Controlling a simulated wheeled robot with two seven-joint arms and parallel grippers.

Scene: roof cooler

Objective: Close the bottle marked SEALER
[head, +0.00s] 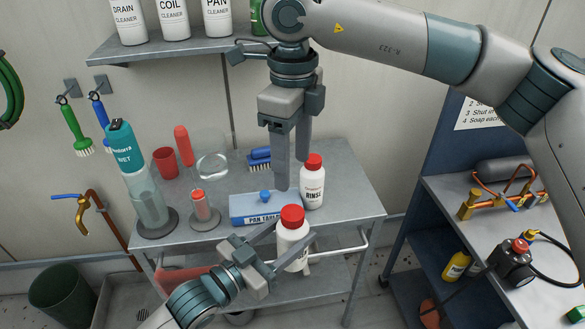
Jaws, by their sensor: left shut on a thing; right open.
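A white bottle with a red cap (292,216) is held in front of the cart by my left gripper (294,236), whose fingers are shut around its body. Its label is hidden or unreadable, so I cannot confirm it says SEALER. The red cap sits on its top; I cannot tell how tightly. My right gripper (293,174) points down above the cart, open, its fingertips above and behind the held bottle, apart from its cap. A second white bottle with a red cap, marked RINSE (313,187), stands upright on the cart just right of the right gripper's fingers.
On the cart top (345,185) are a blue PAN TABLETS box (245,207), a blue brush (260,157), a red cup (165,163), a clear dish (212,166) and a teal-topped bottle (150,205). A shelf (180,46) hangs above. A side bench (450,190) stands right.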

